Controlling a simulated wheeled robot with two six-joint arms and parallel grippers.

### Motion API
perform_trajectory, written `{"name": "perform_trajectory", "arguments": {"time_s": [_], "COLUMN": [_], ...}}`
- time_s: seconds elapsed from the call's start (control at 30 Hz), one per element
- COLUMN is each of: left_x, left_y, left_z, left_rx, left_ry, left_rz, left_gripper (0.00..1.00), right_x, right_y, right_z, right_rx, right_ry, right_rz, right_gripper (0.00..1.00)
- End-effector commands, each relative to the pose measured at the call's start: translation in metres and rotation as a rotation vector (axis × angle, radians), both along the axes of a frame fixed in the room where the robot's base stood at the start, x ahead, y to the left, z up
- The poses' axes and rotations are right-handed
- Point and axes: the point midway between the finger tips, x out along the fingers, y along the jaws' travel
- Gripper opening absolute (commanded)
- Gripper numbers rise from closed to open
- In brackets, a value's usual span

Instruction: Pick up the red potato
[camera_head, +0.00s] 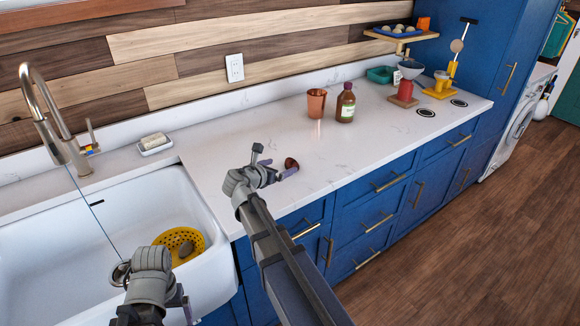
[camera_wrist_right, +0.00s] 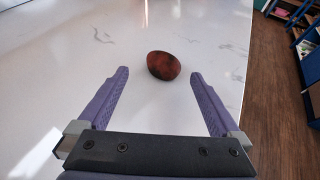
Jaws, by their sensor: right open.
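The red potato (camera_head: 291,163) is a small dark red, oval lump on the white counter. In the right wrist view the potato (camera_wrist_right: 164,65) lies just beyond and between the tips of the two purple fingers, nearer the right finger, with no visible contact. My right gripper (camera_head: 277,164) is open and empty, low over the counter beside the potato; it also shows in the right wrist view (camera_wrist_right: 160,74). My left gripper (camera_head: 160,306) is at the bottom left, in front of the sink; its fingers are mostly hidden or cut off.
The white sink (camera_head: 55,228) holds a yellow colander (camera_head: 196,238). A copper cup (camera_head: 316,103) and a brown bottle (camera_head: 346,104) stand farther back on the counter (camera_head: 235,130). A soap dish (camera_head: 155,146) sits by the sink. The counter around the potato is clear.

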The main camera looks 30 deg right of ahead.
Motion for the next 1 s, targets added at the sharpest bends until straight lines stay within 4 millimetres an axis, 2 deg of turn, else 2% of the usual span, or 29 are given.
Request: {"name": "perform_trajectory", "arguments": {"time_s": [0.33,0.63,0.87,1.0], "left_x": [0.0,0.0,0.0,0.0], "left_y": [0.0,0.0,0.0,0.0], "left_z": [-0.01,-0.029,-0.028,-0.028], "left_rx": [0.0,0.0,0.0,0.0], "left_ry": [0.0,0.0,0.0,0.0], "left_rz": [0.0,0.0,0.0,0.0], "left_gripper": [0.89,0.89,0.89,0.89], "right_x": [0.007,0.023,0.023,0.023], "right_y": [-0.015,-0.048,-0.05,-0.05], "right_z": [-0.011,-0.029,-0.028,-0.028], "right_rx": [0.0,0.002,0.002,0.002], "right_ry": [0.0,-0.001,-0.001,-0.001], "right_rz": [-0.001,-0.002,0.001,0.001], "right_gripper": [1.0,1.0,1.0,0.88]}}
